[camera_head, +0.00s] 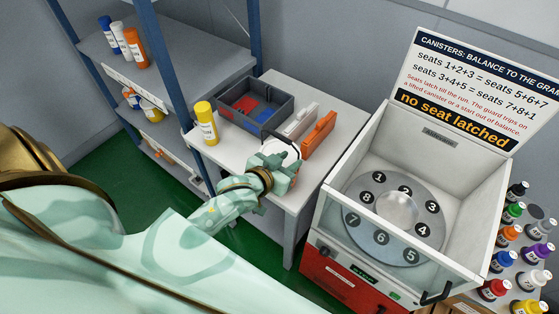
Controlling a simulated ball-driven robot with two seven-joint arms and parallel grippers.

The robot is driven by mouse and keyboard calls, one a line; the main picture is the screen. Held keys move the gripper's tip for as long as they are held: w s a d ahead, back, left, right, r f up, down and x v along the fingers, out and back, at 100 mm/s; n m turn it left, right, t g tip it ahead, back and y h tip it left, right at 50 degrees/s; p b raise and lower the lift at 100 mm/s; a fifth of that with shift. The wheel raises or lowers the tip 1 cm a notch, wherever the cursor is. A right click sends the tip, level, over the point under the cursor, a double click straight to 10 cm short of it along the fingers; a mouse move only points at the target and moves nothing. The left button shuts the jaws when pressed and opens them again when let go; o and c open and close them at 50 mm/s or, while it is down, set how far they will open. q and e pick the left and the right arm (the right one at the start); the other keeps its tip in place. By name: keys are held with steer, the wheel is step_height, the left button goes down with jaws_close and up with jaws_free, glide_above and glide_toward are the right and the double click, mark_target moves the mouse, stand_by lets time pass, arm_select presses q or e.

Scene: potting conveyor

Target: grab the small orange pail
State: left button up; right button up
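My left gripper (280,168) comes in over the front of the white table. Its fingers are right at a small round thing with a white rim and a trace of orange (284,147), which may be the orange pail. The gripper hides most of it, and I cannot tell whether the fingers are closed on it or only beside it. Small orange and yellow containers (152,110) also stand on the middle shelf at the left, too small to make out well. My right gripper is not in view.
The table (262,195) also holds a yellow canister (205,122), a dark divided tray (283,108), a grey upright case and an orange one (319,135). The open balancing machine (335,215) with numbered seats stands right. Several colored bottles (509,234) stand beyond it.

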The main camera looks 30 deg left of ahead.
mark_target(295, 157)
arm_select(q)
steer(key=x, duration=0.5)
steer(key=shift+d+r+b, duration=0.2)
steer(key=shift+b, duration=0.15)
steer(key=shift+s+r, duration=0.1)
jaws_close()
stand_by(0.7)
steer(key=shift+r, duration=0.15)
